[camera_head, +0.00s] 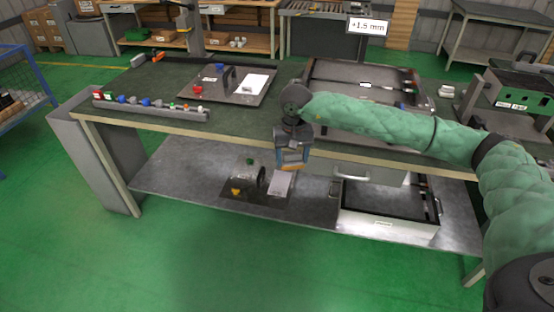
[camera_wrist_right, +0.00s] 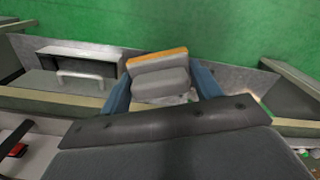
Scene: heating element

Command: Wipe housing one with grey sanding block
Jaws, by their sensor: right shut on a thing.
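My right gripper (camera_head: 291,166) hangs pointing down in front of the workbench's front edge, above the lower shelf. It is shut on the grey sanding block (camera_wrist_right: 160,82), which has an orange-edged side; the blue fingers stand on either side of it in the right wrist view. In the head view the block shows as an orange and grey piece (camera_head: 291,157) between the fingers. Which part is housing one is not clear; a dark rounded part (camera_head: 262,176) stands on a plate on the lower shelf, and a similar part (camera_head: 229,79) stands on a plate on the benchtop. My left gripper is not in view.
The workbench (camera_head: 235,118) carries a rail of coloured small parts (camera_head: 150,108) at left and a large tray (camera_head: 320,68) behind my right arm. An open drawer-like box (camera_head: 385,228) sits on the lower shelf (camera_head: 175,180). The green floor in front is clear.

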